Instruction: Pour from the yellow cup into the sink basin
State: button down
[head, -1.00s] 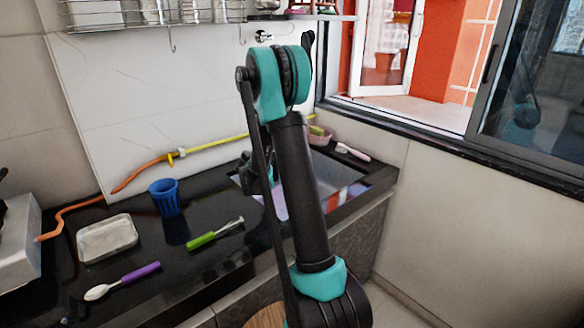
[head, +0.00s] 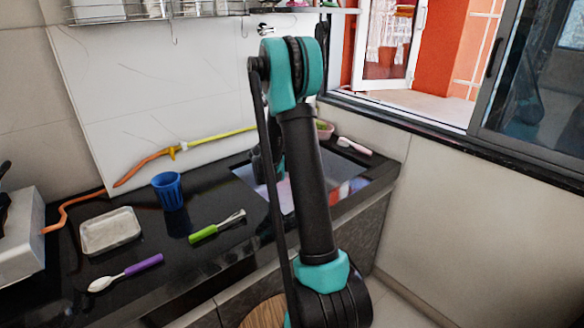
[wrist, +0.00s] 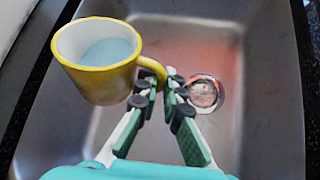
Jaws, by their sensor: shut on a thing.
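The yellow cup (wrist: 97,85) shows in the wrist view at upper left, with a white inside and pale bluish liquid in it. My gripper (wrist: 165,86) is shut on the cup's handle at the cup's right side. The cup is held over the sink basin (wrist: 270,70), left of the round drain (wrist: 205,92). Its mouth faces the wrist camera, and I cannot tell its exact tilt. In the head view my arm crosses in front of the sink basin (head: 343,190) and hides most of it; the cup is not clearly visible there.
A blue cup (head: 167,190), a metal tray (head: 110,231), a green-handled utensil (head: 217,227) and a purple-handled spoon (head: 127,271) lie on the black counter left of the sink. A pink brush (head: 354,146) lies behind it. A wire rack (head: 160,10) hangs above.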

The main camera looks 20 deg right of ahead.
jog(key=shift+a+f+m+y, duration=0.15)
jog(key=shift+f+m+y, duration=0.15)
jog(key=shift+f+y, duration=0.3)
jog(key=shift+f, duration=0.1)
jog(key=shift+a+f+m+t+y, duration=0.3)
jog(key=shift+f+y, duration=0.2)
jog(key=shift+y, duration=0.3)
jog(key=shift+w+a+f+y, duration=0.1)
jog(key=shift+f+y, duration=0.05)
jog(key=shift+y, duration=0.45)
jog(key=shift+f+m, duration=0.1)
jog(key=shift+m, duration=0.2)
jog(key=shift+t+y, duration=0.4)
jog(key=shift+y, duration=0.1)
